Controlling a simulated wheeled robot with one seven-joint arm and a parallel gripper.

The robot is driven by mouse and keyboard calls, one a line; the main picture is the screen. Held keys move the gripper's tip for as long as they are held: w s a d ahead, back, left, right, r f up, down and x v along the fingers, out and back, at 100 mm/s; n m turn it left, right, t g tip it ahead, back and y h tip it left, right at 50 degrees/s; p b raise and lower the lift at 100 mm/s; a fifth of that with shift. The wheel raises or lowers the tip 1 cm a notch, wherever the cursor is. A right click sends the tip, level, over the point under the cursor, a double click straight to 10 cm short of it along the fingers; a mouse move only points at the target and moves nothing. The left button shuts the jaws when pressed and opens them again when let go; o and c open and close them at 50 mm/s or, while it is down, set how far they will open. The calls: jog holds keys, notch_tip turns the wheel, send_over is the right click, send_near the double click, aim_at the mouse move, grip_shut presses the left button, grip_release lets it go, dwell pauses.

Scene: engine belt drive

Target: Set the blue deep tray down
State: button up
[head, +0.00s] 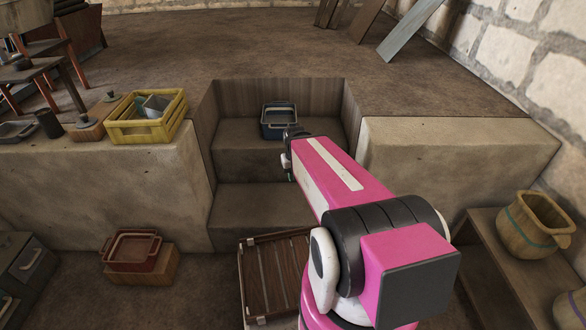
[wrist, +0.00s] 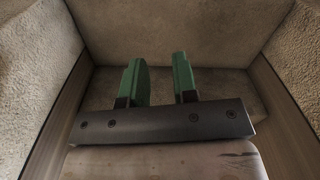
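The blue deep tray (head: 279,132) sits upright on the upper step of the recessed stairs in the head view, and looks empty inside. My gripper (head: 291,177) is just in front of and below it in that picture, mostly hidden by my pink arm. In the wrist view my gripper's two green fingers (wrist: 157,64) stand apart with nothing between them. The tray does not show in the wrist view. I see no contact between gripper and tray.
The steps (head: 250,205) are walled in by stone ledges on both sides. A yellow crate (head: 130,132) with things in it stands on the left ledge. A red tray (head: 132,250) on a wooden block, a slatted rack (head: 275,275) and a clay pot (head: 535,222) stand lower down.

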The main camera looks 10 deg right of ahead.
jog(key=w+r+n+t, duration=0.15)
jog(key=w+n, duration=0.55)
jog(key=w, duration=0.9)
notch_tip(320, 180, up, 6)
jog(key=n, duration=0.9)
send_over(276, 128)
jog(key=s, duration=0.1)
jog(key=shift+t, duration=0.35)
jog(key=f, duration=0.5)
jog(key=shift+w+a+f, duration=0.1)
jog(key=shift+w+f, duration=0.1)
jog(key=shift+w, duration=0.15)
jog(key=shift+w+d+f, duration=0.1)
jog(key=shift+w+f, duration=0.1)
jog(key=shift+f, duration=0.65)
jog(key=shift+w+d+f, duration=0.1)
jog(key=shift+w+f, duration=0.1)
jog(key=shift+f, duration=0.65)
jog(key=shift+w+d+f, duration=0.1)
jog(key=shift+w+f, duration=0.1)
jog(key=shift+f, duration=0.65)
grip_shut()
